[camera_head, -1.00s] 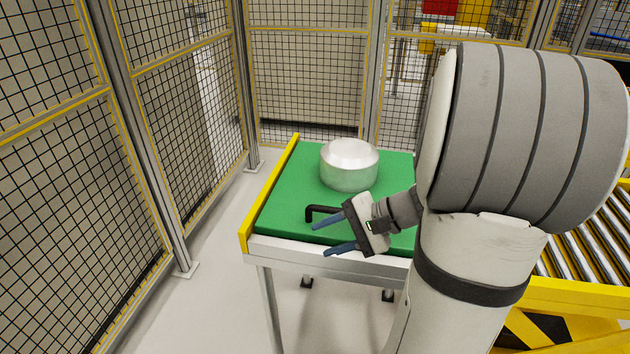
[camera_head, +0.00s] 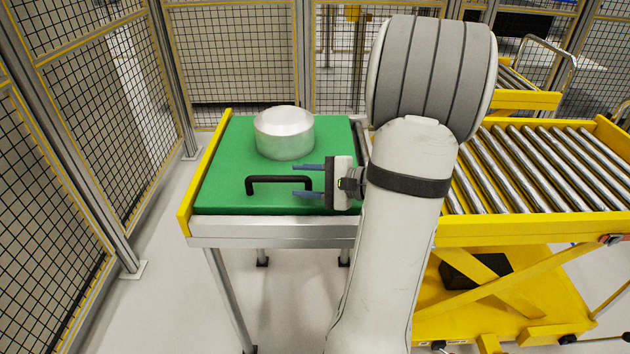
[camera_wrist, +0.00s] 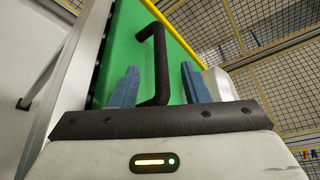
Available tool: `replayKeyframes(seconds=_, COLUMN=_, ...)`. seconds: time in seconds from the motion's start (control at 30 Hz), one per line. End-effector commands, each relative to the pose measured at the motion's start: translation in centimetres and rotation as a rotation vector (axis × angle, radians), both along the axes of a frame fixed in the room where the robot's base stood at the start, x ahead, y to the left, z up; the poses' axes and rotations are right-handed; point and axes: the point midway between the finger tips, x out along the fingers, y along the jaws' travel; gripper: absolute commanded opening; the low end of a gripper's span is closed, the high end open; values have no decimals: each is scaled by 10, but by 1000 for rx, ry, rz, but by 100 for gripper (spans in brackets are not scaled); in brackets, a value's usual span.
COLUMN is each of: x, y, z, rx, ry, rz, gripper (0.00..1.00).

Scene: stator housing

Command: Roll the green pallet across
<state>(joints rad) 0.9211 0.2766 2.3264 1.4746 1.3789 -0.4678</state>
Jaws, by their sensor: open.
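The green pallet (camera_head: 220,182) lies flat on a table with a yellow end stop at its left. A silver stator housing (camera_head: 285,136) stands on the pallet's far half. A black handle (camera_head: 263,180) rises from the pallet's near part. My gripper (camera_head: 305,180) is open at the right end of the handle, its blue fingers pointing left. In the wrist view, the handle (camera_wrist: 160,62) passes between the two open fingers (camera_wrist: 160,90). I cannot tell whether either finger touches it. The pallet (camera_wrist: 124,40) and part of the housing (camera_wrist: 222,85) also show there.
A yellow roller cart (camera_head: 540,170) with steel rollers stands right of the table, partly hidden by my arm. A yellow stop (camera_head: 205,170) closes the table's left edge. Mesh fencing (camera_head: 90,100) stands left and behind.

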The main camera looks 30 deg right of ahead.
Motion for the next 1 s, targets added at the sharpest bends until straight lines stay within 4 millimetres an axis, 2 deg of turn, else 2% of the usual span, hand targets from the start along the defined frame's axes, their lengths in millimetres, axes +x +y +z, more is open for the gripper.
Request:
replayKeyframes(seconds=0.1, x=16, y=13, z=-5, rx=1, ry=1, rz=5, gripper=42)
replayKeyframes(seconds=0.3, x=34, y=26, z=-10, rx=-1, ry=0, rz=3, gripper=42)
replayKeyframes(seconds=0.7, x=40, y=30, z=-11, rx=0, ry=0, rz=-1, gripper=42)
replayKeyframes(seconds=1.0, x=40, y=29, z=-11, rx=-1, ry=1, rz=-2, gripper=19)
